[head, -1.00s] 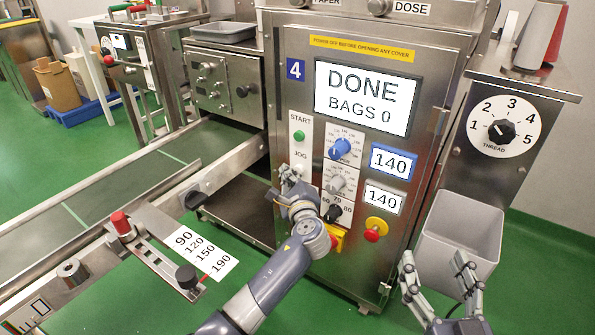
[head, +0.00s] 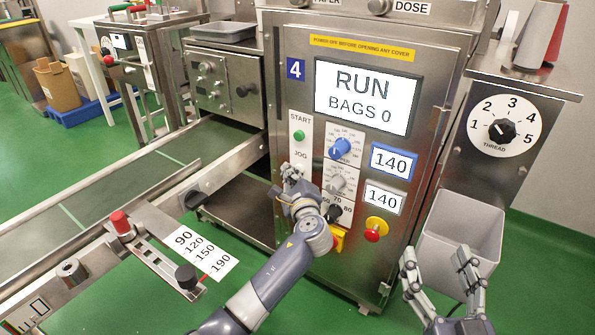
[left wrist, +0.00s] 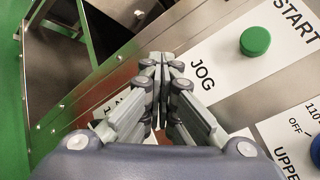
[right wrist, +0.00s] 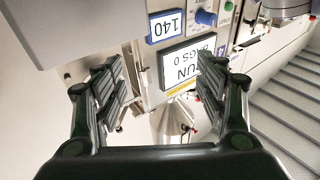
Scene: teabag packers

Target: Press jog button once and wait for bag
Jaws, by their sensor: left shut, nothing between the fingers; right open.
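My left gripper (head: 290,177) is shut and empty, with its fingertips at the panel just below the JOG label (head: 300,155). In the left wrist view its closed tips (left wrist: 161,58) cover the spot beside the JOG label (left wrist: 202,76), so the jog button is hidden. I cannot tell whether the tips touch it. The green START button (head: 299,135) is above. The machine's screen (head: 367,98) reads RUN, BAGS 0. My right gripper (head: 437,265) is open and empty in front of the grey bin. No bag is visible.
A grey bin (head: 460,238) hangs at the right under the thread dial (head: 502,130). A red stop button (head: 375,230) and several knobs sit on the panel near my left arm. A conveyor belt (head: 110,190) runs along the left, with a slide scale (head: 196,252) beside it.

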